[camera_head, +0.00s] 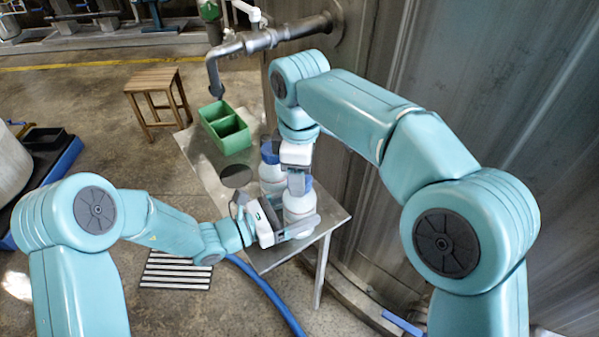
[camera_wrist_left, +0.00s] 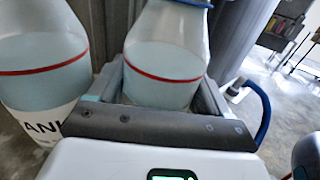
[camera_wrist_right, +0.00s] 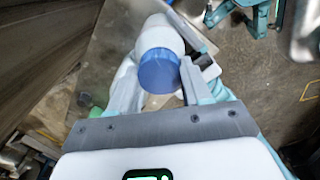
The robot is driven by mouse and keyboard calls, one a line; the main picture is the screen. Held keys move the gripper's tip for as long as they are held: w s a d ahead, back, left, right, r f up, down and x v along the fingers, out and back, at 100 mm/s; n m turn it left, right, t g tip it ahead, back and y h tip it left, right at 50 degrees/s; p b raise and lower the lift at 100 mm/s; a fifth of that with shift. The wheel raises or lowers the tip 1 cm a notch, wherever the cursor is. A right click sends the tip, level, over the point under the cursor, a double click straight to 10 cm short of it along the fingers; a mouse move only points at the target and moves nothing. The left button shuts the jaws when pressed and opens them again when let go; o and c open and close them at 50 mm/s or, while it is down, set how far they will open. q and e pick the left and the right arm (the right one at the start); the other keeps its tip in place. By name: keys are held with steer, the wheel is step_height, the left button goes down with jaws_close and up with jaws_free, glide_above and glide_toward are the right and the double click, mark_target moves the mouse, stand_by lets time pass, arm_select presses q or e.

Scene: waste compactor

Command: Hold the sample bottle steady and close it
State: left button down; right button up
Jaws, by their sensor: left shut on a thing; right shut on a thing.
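The sample bottle (camera_head: 299,207) is white with a blue cap and stands upright at the near end of the metal table. My left gripper (camera_head: 290,229) is shut around its body from the side. In the left wrist view the bottle (camera_wrist_left: 166,65) is translucent with a red line and sits between the fingers. My right gripper (camera_head: 297,183) points down from above and is shut on the blue cap (camera_wrist_right: 158,70), at the top of the bottle. Whether the cap is fully seated cannot be told.
A second blue-capped bottle (camera_head: 271,172) stands just behind and also shows beside the held one in the left wrist view (camera_wrist_left: 38,60). A green divided bin (camera_head: 226,128) sits at the table's (camera_head: 205,168) far end under a pipe (camera_head: 214,72). A wooden stool (camera_head: 153,82) stands beyond.

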steer(key=m, duration=1)
steer(key=o, duration=1.2)
steer(key=shift+r, duration=2.25)
steer(key=shift+c, duration=0.5)
